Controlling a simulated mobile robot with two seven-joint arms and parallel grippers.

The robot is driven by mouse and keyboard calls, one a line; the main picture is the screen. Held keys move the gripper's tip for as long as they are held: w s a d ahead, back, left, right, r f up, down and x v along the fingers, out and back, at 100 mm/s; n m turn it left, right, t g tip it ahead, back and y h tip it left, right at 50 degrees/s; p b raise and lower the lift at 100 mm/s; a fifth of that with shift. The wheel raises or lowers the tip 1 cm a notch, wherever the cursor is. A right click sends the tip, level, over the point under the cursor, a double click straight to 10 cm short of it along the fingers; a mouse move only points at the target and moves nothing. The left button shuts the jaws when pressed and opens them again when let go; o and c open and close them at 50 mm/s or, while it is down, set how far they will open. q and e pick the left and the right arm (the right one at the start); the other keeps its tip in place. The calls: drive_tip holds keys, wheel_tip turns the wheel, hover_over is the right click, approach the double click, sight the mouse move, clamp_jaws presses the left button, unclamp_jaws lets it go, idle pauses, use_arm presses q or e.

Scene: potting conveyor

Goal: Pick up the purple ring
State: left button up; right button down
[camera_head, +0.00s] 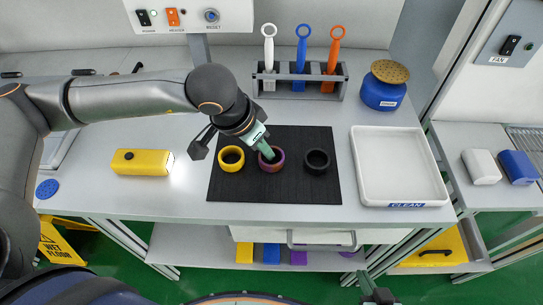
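The purple ring (279,164) lies on the black mat (240,189), between a yellow ring (231,167) to its left and a black ring (317,169) to its right. My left gripper (269,154) reaches down from the upper left, with its green fingertips at the ring's opening. They overlap the ring's far left part. I cannot tell whether the fingers are closed on its wall. Part of the ring is hidden behind the fingertips. My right gripper (373,291) shows only partly at the bottom edge, well away from the mat, and its opening is unclear.
A rack (343,88) with white, blue and orange tools stands behind the mat. A blue pot with a brown top (384,96) stands at the back right. A white tray (357,165) marked CLEAN is at right. A yellow box (143,162) lies at left.

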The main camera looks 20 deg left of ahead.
use_arm(q)
clamp_jaws()
drive_tip(key=shift+r, duration=0.1)
idle(0.4)
